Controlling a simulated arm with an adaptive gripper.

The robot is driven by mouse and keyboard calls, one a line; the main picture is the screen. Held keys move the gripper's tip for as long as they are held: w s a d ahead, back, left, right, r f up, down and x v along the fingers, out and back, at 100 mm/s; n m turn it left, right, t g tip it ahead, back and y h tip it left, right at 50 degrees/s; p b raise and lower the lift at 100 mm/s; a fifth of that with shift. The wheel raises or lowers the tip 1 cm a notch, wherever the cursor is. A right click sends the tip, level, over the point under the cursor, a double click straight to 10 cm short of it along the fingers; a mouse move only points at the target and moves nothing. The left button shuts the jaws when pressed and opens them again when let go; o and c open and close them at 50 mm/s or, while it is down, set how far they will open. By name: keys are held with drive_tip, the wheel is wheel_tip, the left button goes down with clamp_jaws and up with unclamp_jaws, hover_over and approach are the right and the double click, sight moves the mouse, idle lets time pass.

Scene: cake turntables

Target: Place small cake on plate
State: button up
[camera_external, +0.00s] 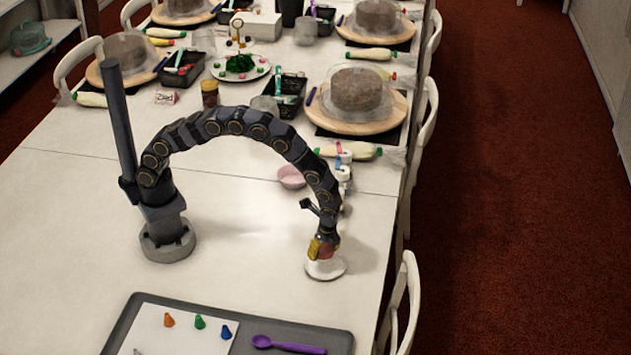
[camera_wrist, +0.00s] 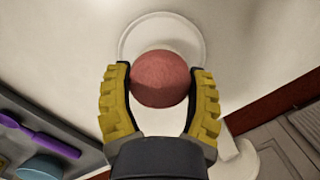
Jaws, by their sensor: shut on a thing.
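The small cake (camera_wrist: 160,79) is a round reddish-brown piece. My gripper (camera_wrist: 160,88), with yellow ribbed fingers, is shut on it from both sides in the wrist view. In the external view my gripper (camera_external: 323,249) points down over the white round plate (camera_external: 325,268), and the small cake (camera_external: 328,250) shows reddish between the fingers. In the wrist view the plate's rim (camera_wrist: 195,24) shows beyond the cake, which covers part of the plate. I cannot tell whether the cake touches the plate.
A grey tray (camera_external: 128,319) with a purple spoon (camera_external: 290,345) and small coloured pieces lies at the front. A pink bowl (camera_external: 291,177) stands behind my gripper. Several cakes on turntables fill the far table. White chairs line the right edge.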

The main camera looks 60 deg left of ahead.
sight(325, 266)
drive_tip(key=shift+w+d+f, duration=0.2)
drive_tip(key=shift+f, duration=1.65)
drive_tip(key=o, duration=0.9)
drive_tip(key=shift+f, duration=0.15)
